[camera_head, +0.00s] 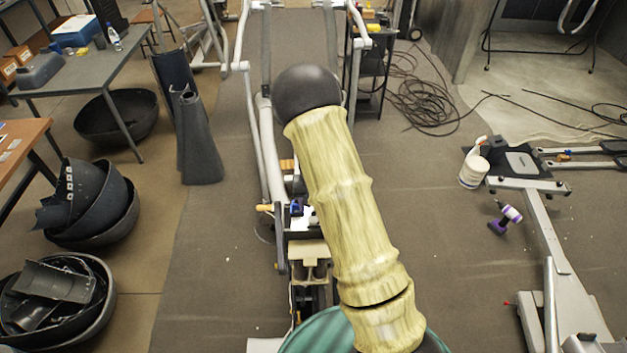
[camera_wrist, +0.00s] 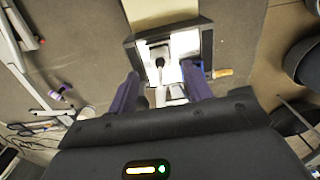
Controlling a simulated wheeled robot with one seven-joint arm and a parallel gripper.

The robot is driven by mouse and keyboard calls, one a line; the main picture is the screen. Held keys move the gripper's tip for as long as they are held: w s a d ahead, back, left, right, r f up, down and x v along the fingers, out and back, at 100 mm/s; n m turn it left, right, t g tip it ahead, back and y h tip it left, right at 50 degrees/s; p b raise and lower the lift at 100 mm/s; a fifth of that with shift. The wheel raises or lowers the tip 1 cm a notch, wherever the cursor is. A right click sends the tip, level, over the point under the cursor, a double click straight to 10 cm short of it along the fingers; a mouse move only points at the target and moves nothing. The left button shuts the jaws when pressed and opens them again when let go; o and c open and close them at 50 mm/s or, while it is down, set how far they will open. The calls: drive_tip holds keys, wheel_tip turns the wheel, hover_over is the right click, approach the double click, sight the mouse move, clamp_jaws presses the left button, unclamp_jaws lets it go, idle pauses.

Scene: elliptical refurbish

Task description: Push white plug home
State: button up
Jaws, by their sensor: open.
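My gripper (camera_wrist: 160,88) is open, its two purple-blue fingers spread apart at the middle of the wrist view. Between and just beyond the fingertips is a bright white area in a dark frame (camera_wrist: 207,45), with a small dark round part (camera_wrist: 160,62) in it. A small pale block (camera_wrist: 174,91) shows between the fingers; I cannot tell for sure which white piece is the plug, or how far it is in. In the head view my arm covers most of the work spot; white pieces (camera_head: 301,219) show just left of it on the machine.
The grey elliptical frame (camera_head: 270,150) stands around the work spot. An orange-tan handle (camera_wrist: 222,73) sticks out beside one finger. Dark bins (camera_head: 95,205) are at left. Cables (camera_head: 420,95) lie behind.

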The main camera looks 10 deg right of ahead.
wheel_tip(320, 180, up, 12)
drive_tip(key=b, duration=0.2)
drive_tip(key=shift+f, duration=0.25)
drive_tip(key=s+r+n+t, duration=0.1)
drive_tip(key=s+r, duration=0.1)
drive_tip(key=s, duration=0.7)
drive_tip(key=s+r+n+t, duration=0.1)
drive_tip(key=s+r, duration=0.2)
drive_tip(key=s, duration=0.7)
drive_tip(key=shift+t, duration=0.3)
drive_tip(key=shift+s+r, duration=0.15)
drive_tip(key=shift+c, duration=1.5)
